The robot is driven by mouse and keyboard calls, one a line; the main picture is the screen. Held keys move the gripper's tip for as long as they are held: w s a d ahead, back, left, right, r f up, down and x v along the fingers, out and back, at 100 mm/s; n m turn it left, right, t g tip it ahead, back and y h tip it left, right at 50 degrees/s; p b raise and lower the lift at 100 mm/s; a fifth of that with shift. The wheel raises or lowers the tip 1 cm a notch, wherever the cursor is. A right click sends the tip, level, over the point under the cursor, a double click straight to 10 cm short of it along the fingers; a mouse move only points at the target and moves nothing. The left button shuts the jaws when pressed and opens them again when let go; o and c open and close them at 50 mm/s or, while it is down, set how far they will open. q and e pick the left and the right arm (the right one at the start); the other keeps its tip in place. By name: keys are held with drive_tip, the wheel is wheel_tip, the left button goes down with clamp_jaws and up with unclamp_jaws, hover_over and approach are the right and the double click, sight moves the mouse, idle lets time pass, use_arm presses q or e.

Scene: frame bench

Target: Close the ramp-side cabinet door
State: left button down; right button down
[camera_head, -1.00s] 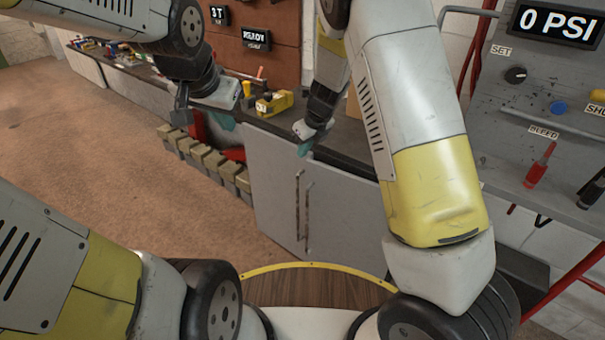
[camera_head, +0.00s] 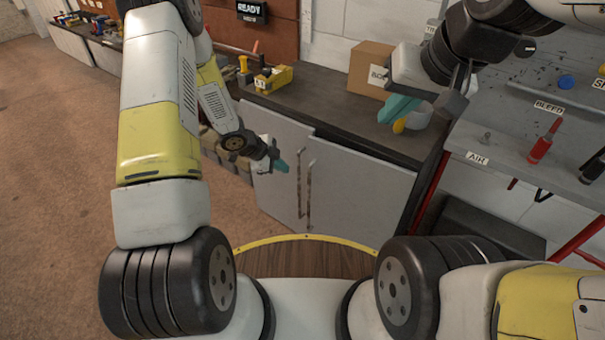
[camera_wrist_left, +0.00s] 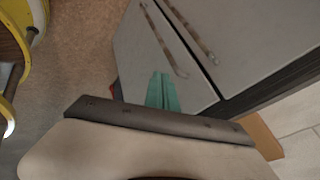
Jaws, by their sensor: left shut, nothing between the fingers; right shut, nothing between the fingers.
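A grey two-door cabinet stands under the dark workbench. Its left door (camera_head: 268,185) and right door (camera_head: 355,190) carry upright rusty bar handles close together at the middle. The left door's upper free corner seems to stand slightly proud of the right door; how far is unclear. Which door is the ramp-side one, I cannot tell. My left gripper (camera_head: 281,166) is shut and empty, in front of the left door near its handle. In the left wrist view its teal fingers (camera_wrist_left: 162,92) overlap that door; contact cannot be told. My right gripper (camera_head: 402,108) is shut and empty above the bench top.
The bench top (camera_head: 325,105) holds a cardboard box (camera_head: 370,68) and a yellow tool (camera_head: 272,80). A grey panel stand with red legs (camera_head: 578,240) is at right. Bins stand left of the cabinet, partly behind my left arm. Open brown floor (camera_head: 60,200) lies at left.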

use_arm(q)
drive_tip(key=w+r+x, duration=0.1)
drive_tip(key=x, duration=1.2)
drive_tip(key=shift+w+d, duration=0.3)
drive_tip(key=shift+d, duration=0.15)
